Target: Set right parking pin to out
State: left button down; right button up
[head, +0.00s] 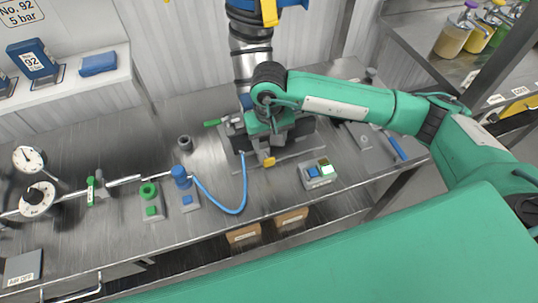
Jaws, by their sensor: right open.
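My right gripper (268,143) reaches in from the right on the teal arm and points down over a dark grey fixture (303,138) on the steel bench. It is open, its fingers small and dark against the fixture. A yellow tab (269,161) shows just below the fingers at the fixture's front. A green handle (212,123) sticks out at the fixture's left. I cannot tell which part is the right parking pin; the gripper and arm cover much of the fixture. My left gripper is not in view.
A blue hose (241,207) loops from a blue fitting (181,177) to the fixture. A button box (318,174) stands in front right. Gauges (29,159) and a green valve (91,191) stand left. A vertical metal pipe (250,68) rises behind.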

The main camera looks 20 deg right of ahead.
aim_at(269, 159)
notch_tip(269, 159, down, 8)
jog(key=shift+f+p, duration=0.25)
jog(key=shift+p, duration=1)
grip_shut()
jog(key=shift+s+f+b, duration=0.1)
jog(key=shift+s+b, duration=0.2)
jog(key=shift+s, duration=0.05)
jog(key=shift+s+b, duration=0.45)
jog(key=shift+s, duration=1.15)
